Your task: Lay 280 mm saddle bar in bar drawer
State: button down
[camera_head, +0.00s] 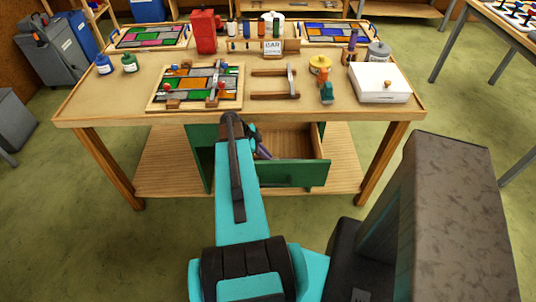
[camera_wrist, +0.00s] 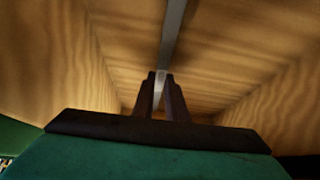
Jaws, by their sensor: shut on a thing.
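My gripper (camera_wrist: 162,95) is shut on a grey metal saddle bar (camera_wrist: 173,35) in the wrist view. The bar runs away from the jaws along the drawer's inside. The pale wooden drawer interior (camera_wrist: 115,60) surrounds the bar and the jaws; whether the bar touches the floor I cannot tell. In the head view the bar drawer (camera_head: 290,176) stands pulled out under the bench, with a green front. My arm reaches down to its left part and hides much of the gripper and the bar.
The bench top (camera_head: 130,92) above the drawer carries a leaded panel (camera_head: 183,80), a wooden rack (camera_head: 275,96) with a grey bar across it, and a white box (camera_head: 379,80). The drawer's walls stand close around my gripper. The right part of the drawer looks empty.

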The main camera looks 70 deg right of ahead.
jog(key=shift+f, duration=0.25)
jog(key=c, duration=1.8)
grip_release()
jog(key=shift+o, duration=0.2)
jog(key=shift+r, duration=0.15)
jog(key=b+v, duration=0.3)
jog(key=v, duration=0.9)
jog(key=shift+b, duration=0.35)
jog(key=shift+s, duration=0.1)
